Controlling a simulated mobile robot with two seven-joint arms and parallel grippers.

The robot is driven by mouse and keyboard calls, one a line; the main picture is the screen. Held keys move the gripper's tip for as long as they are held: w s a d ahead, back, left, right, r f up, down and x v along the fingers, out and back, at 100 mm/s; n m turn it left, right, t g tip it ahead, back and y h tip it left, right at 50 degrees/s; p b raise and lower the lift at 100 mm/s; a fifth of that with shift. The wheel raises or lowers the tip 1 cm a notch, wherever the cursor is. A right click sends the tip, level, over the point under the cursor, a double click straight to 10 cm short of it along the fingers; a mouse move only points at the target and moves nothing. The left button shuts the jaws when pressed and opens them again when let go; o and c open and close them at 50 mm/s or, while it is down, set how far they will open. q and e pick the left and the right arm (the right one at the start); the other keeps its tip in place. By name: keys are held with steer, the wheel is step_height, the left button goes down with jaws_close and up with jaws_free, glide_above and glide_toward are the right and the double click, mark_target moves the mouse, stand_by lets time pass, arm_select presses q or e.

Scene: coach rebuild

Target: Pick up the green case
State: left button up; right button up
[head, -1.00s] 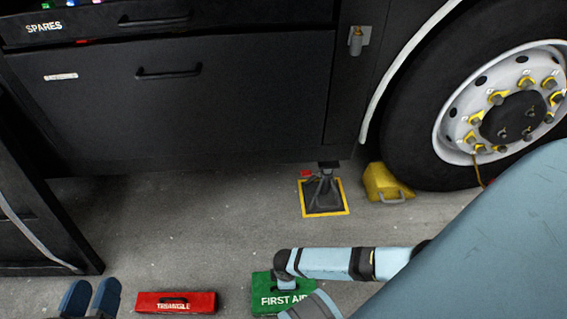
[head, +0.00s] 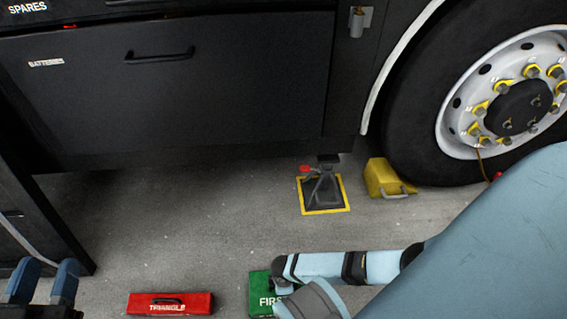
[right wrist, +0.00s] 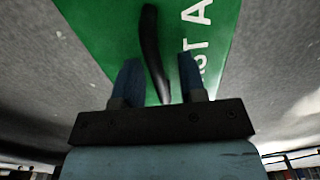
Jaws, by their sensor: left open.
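The green case (head: 260,289), a first aid case, lies on the floor at the bottom middle of the head view, partly covered by my right arm. In the right wrist view its green face (right wrist: 100,25) and black handle (right wrist: 152,45) fill the upper middle. My right gripper (right wrist: 158,64) is open, with one blue finger on each side of the handle and gaps between. Whether the fingers reach down past the handle I cannot tell. In the head view the right fingers are hidden. My left gripper (head: 47,266) is open and empty at the lower left, away from the case.
A red triangle case (head: 190,305) lies left of the green case. A jack stand (head: 322,190) and a yellow wheel chock (head: 382,178) stand near the wheel (head: 425,130). A dark cabinet (head: 30,200) is at left. Grey floor (head: 180,230) between is clear.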

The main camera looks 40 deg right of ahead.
jaws_close()
stand_by(1.2)
